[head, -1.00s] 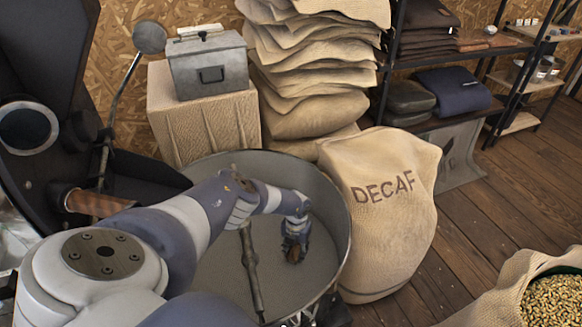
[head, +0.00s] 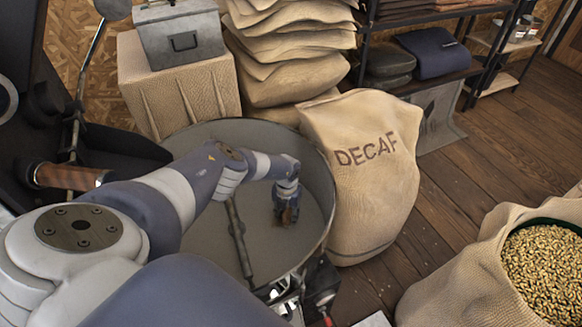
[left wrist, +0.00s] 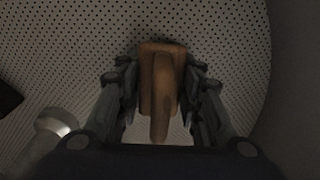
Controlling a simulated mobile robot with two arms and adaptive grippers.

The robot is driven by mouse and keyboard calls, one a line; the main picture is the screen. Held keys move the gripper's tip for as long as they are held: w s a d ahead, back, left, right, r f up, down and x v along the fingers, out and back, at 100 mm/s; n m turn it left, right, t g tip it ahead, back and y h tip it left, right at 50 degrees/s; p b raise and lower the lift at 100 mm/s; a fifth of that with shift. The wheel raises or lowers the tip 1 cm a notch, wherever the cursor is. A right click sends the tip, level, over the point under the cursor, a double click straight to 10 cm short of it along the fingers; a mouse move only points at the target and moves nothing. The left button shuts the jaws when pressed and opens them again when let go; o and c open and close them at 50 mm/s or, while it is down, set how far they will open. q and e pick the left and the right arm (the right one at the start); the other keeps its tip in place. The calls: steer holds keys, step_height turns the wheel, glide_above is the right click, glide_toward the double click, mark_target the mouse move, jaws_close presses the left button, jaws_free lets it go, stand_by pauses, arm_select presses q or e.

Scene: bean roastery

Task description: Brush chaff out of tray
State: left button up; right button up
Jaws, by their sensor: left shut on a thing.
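The tray is a round grey pan (head: 322,180) with a high rim and a perforated floor, which fills most of the left wrist view (left wrist: 85,45). My left gripper (head: 286,212) is inside the tray, low over the right half of its floor. It is shut on a brush with a brown wooden body (left wrist: 160,85), which sits between both fingers in the left wrist view. In the head view only a small brown part of the brush shows below the fingers. I cannot make out chaff on the floor. My right gripper is not in view.
A stirrer bar (head: 241,240) crosses the tray floor left of my gripper. A DECAF sack (head: 365,190) stands close against the tray's right side. An open sack of beans (head: 545,262) is at lower right. A red-tipped lever (head: 326,298) is below the tray. Wooden floor lies between the sacks.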

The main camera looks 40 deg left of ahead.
mark_target(270, 228)
arm_select(q)
steer(key=shift+s+a+r+p, duration=0.1)
steer(key=shift+s+a+p, duration=0.2)
steer(key=shift+s, duration=0.2)
steer(key=shift+s+a+p, duration=0.25)
steer(key=shift+s+p, duration=0.05)
steer(key=shift+s, duration=0.15)
steer(key=shift+s+a+p, duration=0.3)
steer(key=shift+s+p, duration=0.1)
steer(key=shift+s, duration=0.15)
steer(key=shift+s+a+p, duration=0.25)
steer(key=shift+s+p, duration=0.15)
steer(key=shift+s, duration=0.15)
steer(key=shift+s+a+p, duration=0.3)
steer(key=shift+s+p, duration=0.05)
steer(key=shift+s, duration=0.3)
steer(key=shift+s+f, duration=0.2)
steer(key=shift+f, duration=0.05)
step_height(270, 228, up, 6)
steer(key=p, duration=0.6)
steer(key=shift+w+r, duration=0.1)
steer(key=shift+w, duration=0.05)
